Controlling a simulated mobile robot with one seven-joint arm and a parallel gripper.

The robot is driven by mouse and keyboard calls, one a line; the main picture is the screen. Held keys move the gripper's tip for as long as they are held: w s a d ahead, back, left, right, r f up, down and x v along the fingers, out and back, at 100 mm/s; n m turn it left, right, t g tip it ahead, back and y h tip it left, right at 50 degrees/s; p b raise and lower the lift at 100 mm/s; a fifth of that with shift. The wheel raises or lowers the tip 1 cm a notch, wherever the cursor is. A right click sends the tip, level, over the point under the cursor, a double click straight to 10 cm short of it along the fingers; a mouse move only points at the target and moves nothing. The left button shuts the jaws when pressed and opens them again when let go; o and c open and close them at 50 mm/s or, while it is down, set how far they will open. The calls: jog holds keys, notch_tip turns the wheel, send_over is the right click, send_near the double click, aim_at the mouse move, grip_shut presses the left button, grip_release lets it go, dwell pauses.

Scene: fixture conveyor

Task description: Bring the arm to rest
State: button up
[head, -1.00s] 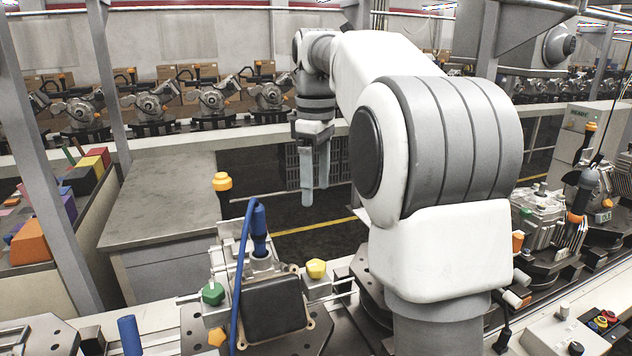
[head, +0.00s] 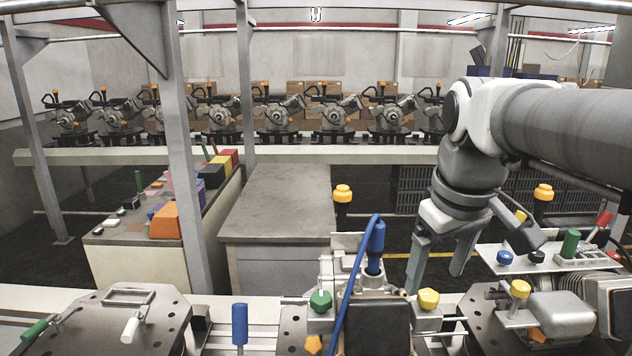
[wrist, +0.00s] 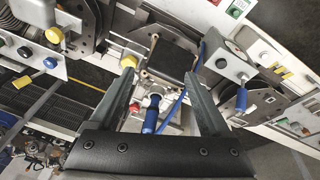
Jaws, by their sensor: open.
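My gripper (head: 442,262) hangs from my arm at the right of the head view, fingers pointing down and apart. It is open, with nothing between the fingers. It hangs behind and to the right of a fixture with a black block (head: 376,326), a blue-handled clamp (head: 375,246) and a yellow knob (head: 428,298). In the wrist view, my gripper (wrist: 165,88) spreads its two fingers toward the same fixture. The black block (wrist: 172,62) shows past the fingertips, and the blue handle (wrist: 152,113) shows between the fingers.
A second fixture (head: 565,315) stands close at the right, with a knobbed plate (head: 548,259) above it. A grey post (head: 182,160) rises at left centre. A grey cabinet (head: 277,200) and a bench with coloured blocks (head: 165,219) stand behind. A far conveyor (head: 250,155) carries several machines.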

jog(key=s+a+f+m+t, duration=0.2)
jog(key=s+f+m, duration=0.2)
jog(key=s+f, duration=0.5)
jog(key=shift+s+a+f+b, duration=0.2)
jog(key=shift+s+f+b, duration=0.25)
jog(key=shift+s, duration=0.45)
dwell(0.6)
